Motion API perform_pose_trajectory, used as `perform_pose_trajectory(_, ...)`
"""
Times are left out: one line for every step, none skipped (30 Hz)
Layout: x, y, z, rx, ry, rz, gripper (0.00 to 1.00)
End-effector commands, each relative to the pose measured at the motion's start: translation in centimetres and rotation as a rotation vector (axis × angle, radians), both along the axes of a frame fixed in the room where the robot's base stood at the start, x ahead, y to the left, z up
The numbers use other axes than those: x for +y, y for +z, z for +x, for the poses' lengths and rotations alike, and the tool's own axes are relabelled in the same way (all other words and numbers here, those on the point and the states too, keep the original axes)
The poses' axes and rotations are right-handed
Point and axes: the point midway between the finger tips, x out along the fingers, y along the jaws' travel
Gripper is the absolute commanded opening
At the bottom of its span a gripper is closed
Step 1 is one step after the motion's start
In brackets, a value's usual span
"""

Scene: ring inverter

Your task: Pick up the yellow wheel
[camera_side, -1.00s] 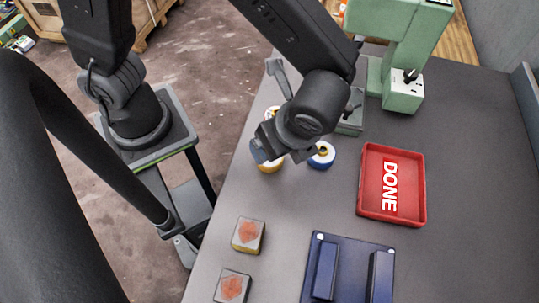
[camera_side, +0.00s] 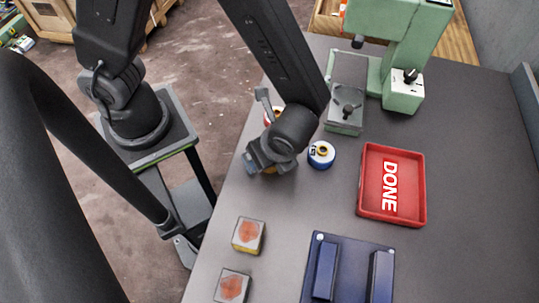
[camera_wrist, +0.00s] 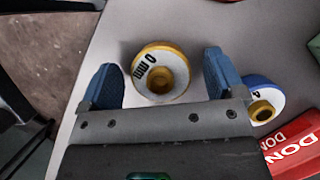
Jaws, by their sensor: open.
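The yellow wheel (camera_wrist: 160,73) stands on the grey table in the wrist view, with a white face marked "0 mm" and a yellow hub and rim. My gripper (camera_wrist: 158,80) is open, with one blue fingertip on each side of the wheel and a visible gap on both sides. I cannot tell whether the fingertips are level with it.
A blue wheel (camera_side: 321,155) sits just right of my gripper, also in the wrist view (camera_wrist: 264,99). A red DONE tray (camera_side: 420,190) lies farther right. A green press (camera_side: 404,50) stands behind. A blue fixture (camera_side: 350,245) and two blocks (camera_side: 248,235) are in front.

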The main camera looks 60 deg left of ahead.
Motion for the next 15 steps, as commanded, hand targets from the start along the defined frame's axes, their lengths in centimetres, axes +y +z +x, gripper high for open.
perform_pose_trajectory(-0.01, 0.02, 0.00, 0.000, 0.000, 0.000, 0.86)
perform_pose_trajectory(-0.01, 0.03, 0.00, 0.000, 0.000, 0.000, 0.83)
perform_pose_trajectory(-0.01, 0.03, 0.00, 0.000, 0.000, 0.000, 0.79)
perform_pose_trajectory(-0.01, 0.03, 0.00, 0.000, 0.000, 0.000, 0.77)
perform_pose_trajectory(-0.02, 0.04, 0.00, 0.000, 0.000, 0.000, 0.74)
perform_pose_trajectory(-0.02, 0.04, 0.00, 0.000, 0.000, 0.000, 0.70)
perform_pose_trajectory(-0.02, 0.04, 0.00, 0.000, 0.000, 0.000, 0.67)
perform_pose_trajectory(-0.02, 0.05, 0.00, 0.000, 0.000, 0.000, 0.64)
perform_pose_trajectory(-0.02, 0.05, 0.00, 0.000, 0.000, 0.000, 0.60)
perform_pose_trajectory(-0.02, 0.05, 0.01, 0.000, 0.000, 0.000, 0.57)
perform_pose_trajectory(-0.02, 0.05, 0.00, 0.000, 0.000, 0.000, 0.55)
perform_pose_trajectory(-0.02, 0.05, 0.01, 0.000, 0.000, 0.000, 0.51)
perform_pose_trajectory(-0.02, 0.06, 0.01, 0.000, 0.000, 0.000, 0.48)
perform_pose_trajectory(-0.03, 0.05, 0.01, 0.000, 0.000, 0.000, 0.45)
perform_pose_trajectory(-0.03, 0.05, 0.01, 0.000, 0.000, 0.000, 0.41)
